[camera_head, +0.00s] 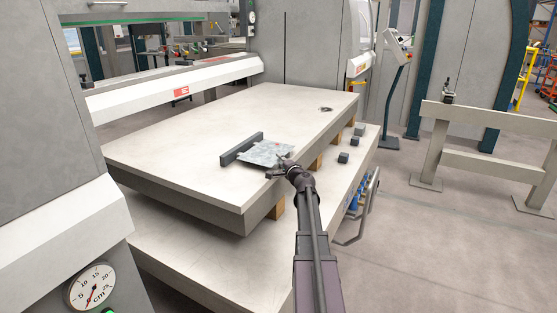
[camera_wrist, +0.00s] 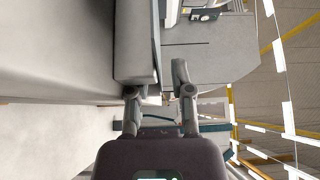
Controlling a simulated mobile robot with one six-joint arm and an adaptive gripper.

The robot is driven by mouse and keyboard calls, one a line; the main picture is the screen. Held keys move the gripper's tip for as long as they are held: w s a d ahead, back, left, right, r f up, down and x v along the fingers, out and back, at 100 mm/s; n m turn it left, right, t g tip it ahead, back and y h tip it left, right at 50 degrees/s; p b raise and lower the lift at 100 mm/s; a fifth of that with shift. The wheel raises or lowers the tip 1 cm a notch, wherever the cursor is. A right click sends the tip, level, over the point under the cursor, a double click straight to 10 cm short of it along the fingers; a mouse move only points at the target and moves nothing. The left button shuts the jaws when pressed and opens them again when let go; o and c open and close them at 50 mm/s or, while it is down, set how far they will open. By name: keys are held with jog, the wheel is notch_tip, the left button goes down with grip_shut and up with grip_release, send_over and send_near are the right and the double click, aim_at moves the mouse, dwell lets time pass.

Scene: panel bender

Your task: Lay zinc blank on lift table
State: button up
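The zinc blank (camera_head: 264,153), a small mottled grey sheet with a red mark, is at the front edge of the large pale table top (camera_head: 180,140). Its left side is by a dark grey bar (camera_head: 240,148). A dark shadow shows under its near side; I cannot tell whether it lies fully flat. My gripper (camera_head: 283,167) is at the blank's near right corner, over the table edge. In the wrist view the two fingers (camera_wrist: 160,92) stand apart with no sheet clearly held between them. Whether a finger touches the blank is hidden.
Small dark blocks (camera_head: 343,157) stand on the lower ledge (camera_head: 345,175) to the right. Wooden spacers (camera_head: 277,208) sit under the table top. A grey barrier (camera_head: 490,160) and a console post (camera_head: 394,90) stand farther right. Open floor (camera_head: 430,260) lies to the right.

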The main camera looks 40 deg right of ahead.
jog(key=v, duration=1)
jog(key=shift+s+a, duration=0.15)
jog(key=shift+s, duration=0.2)
jog(key=shift+r, duration=0.1)
dwell(0.5)
